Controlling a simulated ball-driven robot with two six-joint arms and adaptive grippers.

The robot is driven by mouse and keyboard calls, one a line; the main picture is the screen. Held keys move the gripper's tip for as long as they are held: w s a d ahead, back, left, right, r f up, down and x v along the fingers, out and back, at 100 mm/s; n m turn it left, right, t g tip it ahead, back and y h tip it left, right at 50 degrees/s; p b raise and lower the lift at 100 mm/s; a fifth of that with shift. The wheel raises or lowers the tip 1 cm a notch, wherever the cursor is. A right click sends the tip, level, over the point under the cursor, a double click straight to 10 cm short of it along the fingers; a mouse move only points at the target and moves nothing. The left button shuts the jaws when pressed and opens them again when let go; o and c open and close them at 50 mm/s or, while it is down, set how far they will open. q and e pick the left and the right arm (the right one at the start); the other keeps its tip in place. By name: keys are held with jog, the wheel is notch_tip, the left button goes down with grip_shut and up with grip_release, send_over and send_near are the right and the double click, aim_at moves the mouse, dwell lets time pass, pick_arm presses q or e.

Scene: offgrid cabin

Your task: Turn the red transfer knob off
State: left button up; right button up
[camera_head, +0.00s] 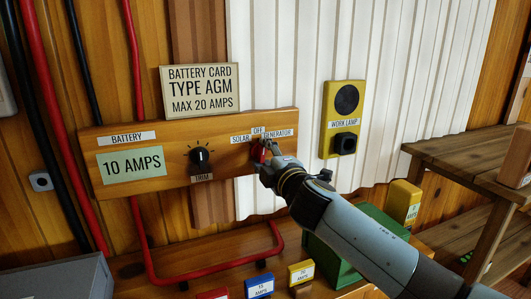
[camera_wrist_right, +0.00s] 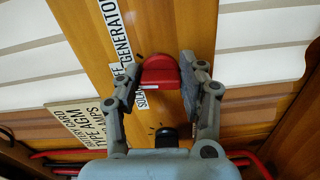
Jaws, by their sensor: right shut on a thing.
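The red transfer knob (camera_head: 257,151) is on the right part of a wooden panel (camera_head: 230,172), under labels reading SOLAR, OFF and GENERATOR (camera_head: 282,133). My right gripper (camera_head: 266,149) reaches it from the lower right and partly hides it. In the right wrist view the red knob (camera_wrist_right: 159,72) sits between the two fingers of my right gripper (camera_wrist_right: 161,80), which is shut on it. A pale strip shows on the knob's edge near the SOLAR label (camera_wrist_right: 144,97). I cannot tell for sure which label the knob points at. My left gripper is not in view.
A black trim knob (camera_head: 200,156) is left of the red knob on the panel. A yellow work lamp switch box (camera_head: 342,120) is on the white corrugated wall to the right. Small coloured blocks (camera_head: 259,286) and a green box (camera_head: 355,240) stand on the bench.

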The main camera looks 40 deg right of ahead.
jog(key=shift+n, duration=0.5)
jog(key=o, duration=1.2)
jog(key=shift+c, duration=0.2)
jog(key=shift+s, duration=0.1)
jog(key=v, duration=1.1)
jog(key=shift+s+a, duration=0.2)
jog(key=shift+s, duration=0.2)
